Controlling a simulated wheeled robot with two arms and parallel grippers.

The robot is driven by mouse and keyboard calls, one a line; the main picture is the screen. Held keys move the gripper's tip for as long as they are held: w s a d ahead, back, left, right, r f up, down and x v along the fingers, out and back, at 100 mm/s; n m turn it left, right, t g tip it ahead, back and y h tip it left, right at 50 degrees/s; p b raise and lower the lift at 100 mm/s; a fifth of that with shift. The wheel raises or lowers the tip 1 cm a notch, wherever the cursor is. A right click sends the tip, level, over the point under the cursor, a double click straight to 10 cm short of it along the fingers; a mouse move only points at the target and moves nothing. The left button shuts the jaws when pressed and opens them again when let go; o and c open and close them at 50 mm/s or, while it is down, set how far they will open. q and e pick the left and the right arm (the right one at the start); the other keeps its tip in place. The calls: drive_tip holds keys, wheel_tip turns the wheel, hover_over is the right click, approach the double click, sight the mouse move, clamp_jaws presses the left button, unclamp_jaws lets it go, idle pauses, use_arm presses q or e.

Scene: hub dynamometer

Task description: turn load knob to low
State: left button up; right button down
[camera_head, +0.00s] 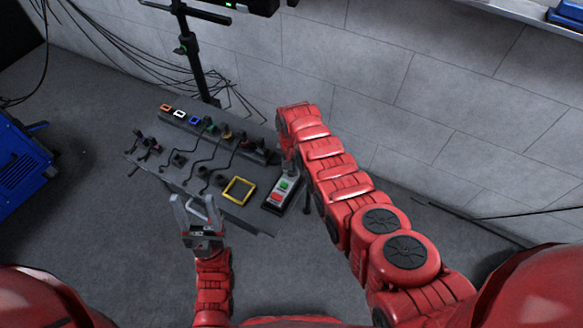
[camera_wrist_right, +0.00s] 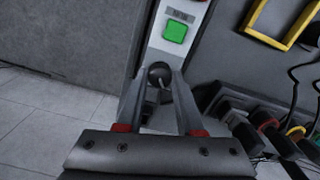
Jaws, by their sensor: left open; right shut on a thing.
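The load knob (camera_wrist_right: 158,72) is a small dark knob at the end of a pale control box. The box (camera_head: 283,188) has a green button (camera_wrist_right: 175,31) and, in the head view, a red button beside it. In the right wrist view the fingers of my right gripper (camera_wrist_right: 162,84) are closed in around the knob, one on each side. In the head view my right arm largely covers the knob and that gripper. My left gripper (camera_head: 195,207) is open and empty at the near left edge of the panel. The knob's setting marks cannot be read.
The dark panel (camera_head: 262,221) carries a yellow square frame (camera_head: 239,190), several coloured plugs and black cables. A black post (camera_head: 193,62) stands behind it. A grey block wall (camera_head: 440,95) is close on the right. A blue machine (camera_head: 20,165) stands far left, with open floor between.

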drive_tip(key=shift+m, duration=1.2)
drive_tip(key=c, duration=0.5)
unclamp_jaws()
drive_tip(key=shift+r, duration=0.1)
drive_tip(key=shift+r, duration=0.55)
wheel_tip(320, 180, up, 16)
drive_tip(key=p, duration=0.4)
drive_tip(key=shift+r+p, duration=0.1)
drive_tip(key=shift+p, duration=0.3)
